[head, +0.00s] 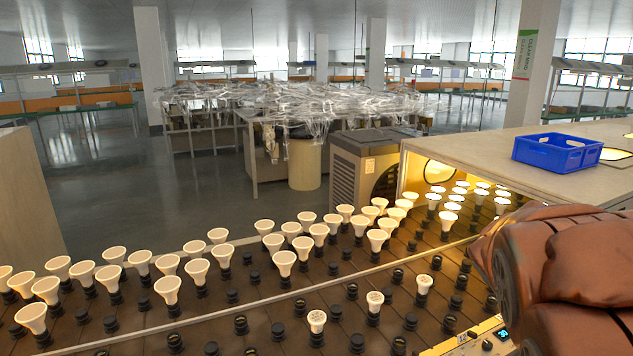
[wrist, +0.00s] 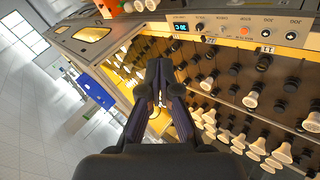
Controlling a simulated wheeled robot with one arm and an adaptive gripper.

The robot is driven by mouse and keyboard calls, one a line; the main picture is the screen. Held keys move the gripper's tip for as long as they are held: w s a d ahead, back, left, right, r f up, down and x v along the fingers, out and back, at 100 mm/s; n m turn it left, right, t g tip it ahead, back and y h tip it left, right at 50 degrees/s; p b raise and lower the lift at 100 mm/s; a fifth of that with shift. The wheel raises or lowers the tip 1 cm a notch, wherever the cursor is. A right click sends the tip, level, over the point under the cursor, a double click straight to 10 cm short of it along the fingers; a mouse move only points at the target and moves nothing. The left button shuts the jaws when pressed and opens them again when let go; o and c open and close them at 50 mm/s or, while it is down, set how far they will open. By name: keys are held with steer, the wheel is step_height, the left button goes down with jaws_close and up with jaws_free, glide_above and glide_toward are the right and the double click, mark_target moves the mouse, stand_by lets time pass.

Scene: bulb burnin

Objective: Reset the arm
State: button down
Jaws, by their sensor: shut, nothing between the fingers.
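My gripper (wrist: 160,95) is shut and empty in the wrist view, its dark fingers together in front of the bulb rack. In the head view my arm, in a brown cover, fills the lower right, and the gripper itself does not show there. The rack (head: 245,310) carries rows of white bulbs (head: 284,262) standing in black sockets. Several sockets near the front are empty. Three bulbs (head: 374,305) stand apart in the front rows. Bulbs at the right end sit in a lit cabinet opening (head: 430,172).
A blue bin (head: 556,152) sits on the cabinet top, and it shows left of my gripper in the wrist view (wrist: 96,88). A control panel (wrist: 240,29) with knobs lines the rack edge. Tables with clear plastic (head: 290,103) stand behind. Grey floor (head: 130,190) lies open at left.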

steer(key=s+a+f+g+y, duration=0.3)
steer(key=s+a+f+y, duration=0.1)
steer(key=s+a, duration=0.7)
steer(key=s+a+f+m+g+y, duration=0.1)
steer(key=s+a+f+g+y, duration=0.2)
steer(key=s+a, duration=0.9)
step_height(320, 180, down, 3)
steer(key=s, duration=0.2)
steer(key=shift+s+r+y, duration=0.15)
steer(key=shift+s+y, duration=0.15)
steer(key=shift+y, duration=0.1)
steer(key=shift+m, duration=0.3)
